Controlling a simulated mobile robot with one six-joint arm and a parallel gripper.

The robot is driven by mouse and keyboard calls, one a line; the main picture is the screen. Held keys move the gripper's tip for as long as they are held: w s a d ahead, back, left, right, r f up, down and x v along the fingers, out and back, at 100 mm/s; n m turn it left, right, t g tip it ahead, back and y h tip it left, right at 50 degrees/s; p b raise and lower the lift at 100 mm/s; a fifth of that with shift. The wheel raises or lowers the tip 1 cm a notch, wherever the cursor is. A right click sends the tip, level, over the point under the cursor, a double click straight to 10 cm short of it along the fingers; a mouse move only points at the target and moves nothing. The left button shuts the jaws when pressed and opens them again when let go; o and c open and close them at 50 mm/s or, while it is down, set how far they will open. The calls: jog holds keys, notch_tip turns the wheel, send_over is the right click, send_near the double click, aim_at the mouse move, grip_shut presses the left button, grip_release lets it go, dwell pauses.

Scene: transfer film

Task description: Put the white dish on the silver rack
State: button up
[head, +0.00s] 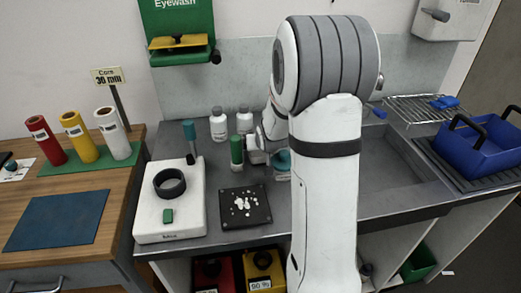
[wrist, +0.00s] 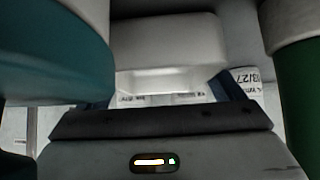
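I cannot make out a white dish for certain in either view. The silver rack (head: 420,108) is a wire rack at the back right, beside the sink, with a blue item on its right end. My gripper is mostly hidden behind my arm in the head view, close to a green-bodied bottle on the steel bench. In the wrist view my gripper (wrist: 165,95) has dark fingers set apart, with a pale, labelled white shape (wrist: 170,45) beyond or between them. I cannot tell whether they grip it. A teal object (wrist: 50,55) is close at left and a green one (wrist: 295,85) at right.
White bottles (head: 218,124) stand behind the green bottle (head: 236,150). A black plate (head: 228,217) with white bits and a white device (head: 153,222) with a black ring are in front. The sink (head: 385,165) lies right, then a blue tub (head: 485,155).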

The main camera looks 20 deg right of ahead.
jog(key=c, duration=0.7)
jog(key=shift+r, duration=0.15)
